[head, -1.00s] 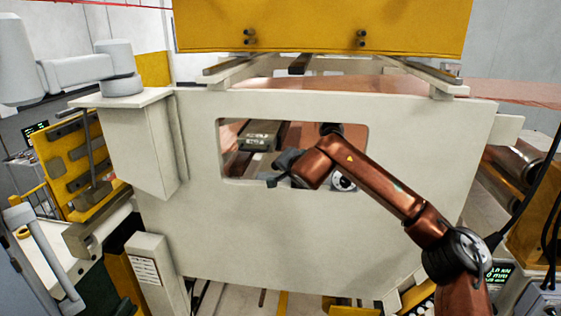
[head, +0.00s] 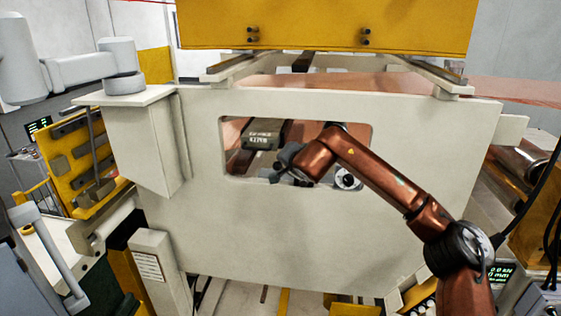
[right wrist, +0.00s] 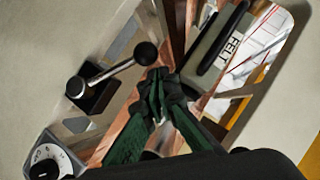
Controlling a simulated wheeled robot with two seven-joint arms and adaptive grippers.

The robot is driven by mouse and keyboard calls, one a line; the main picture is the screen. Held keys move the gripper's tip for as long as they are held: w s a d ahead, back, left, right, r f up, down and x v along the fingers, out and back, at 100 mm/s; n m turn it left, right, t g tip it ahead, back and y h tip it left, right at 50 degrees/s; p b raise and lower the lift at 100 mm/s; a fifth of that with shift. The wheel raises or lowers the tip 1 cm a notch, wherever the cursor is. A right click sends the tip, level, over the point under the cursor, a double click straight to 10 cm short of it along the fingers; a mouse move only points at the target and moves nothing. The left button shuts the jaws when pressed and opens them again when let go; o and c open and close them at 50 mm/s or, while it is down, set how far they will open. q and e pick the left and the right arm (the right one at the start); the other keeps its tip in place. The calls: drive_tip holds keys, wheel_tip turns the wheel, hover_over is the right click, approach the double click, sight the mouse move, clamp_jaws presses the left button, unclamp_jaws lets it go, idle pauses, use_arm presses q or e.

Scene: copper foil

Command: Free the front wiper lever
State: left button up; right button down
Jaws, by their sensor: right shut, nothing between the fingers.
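The wiper lever, a metal rod with a black ball knob (right wrist: 146,53), shows in the right wrist view. Its rod slants down left to a dark pivot block (right wrist: 90,90). My right gripper (right wrist: 157,88) has dark green fingers, shut and empty, just below and right of the knob. A small gap seems to show between knob and fingertips, but I cannot tell the depth. In the head view my right gripper (head: 277,172) is at the window of the pale panel, and I cannot make out the lever there. A grey block marked FELT (right wrist: 220,45) lies right of the fingers. My left gripper is out of view.
The pale panel (head: 240,225) surrounds the window opening, with its edges close to my right arm. A round white dial (right wrist: 46,163) sits at lower left in the wrist view. Copper foil (head: 400,88) runs behind the panel. A yellow beam (head: 320,25) spans above.

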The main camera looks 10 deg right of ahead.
drive_tip(key=r+b+v, duration=0.1)
drive_tip(key=b+v, duration=0.2)
drive_tip(key=v, duration=0.9)
drive_tip(key=shift+w+r+b, duration=0.35)
drive_tip(key=shift+w+r, duration=0.05)
drive_tip(key=shift+w, duration=0.1)
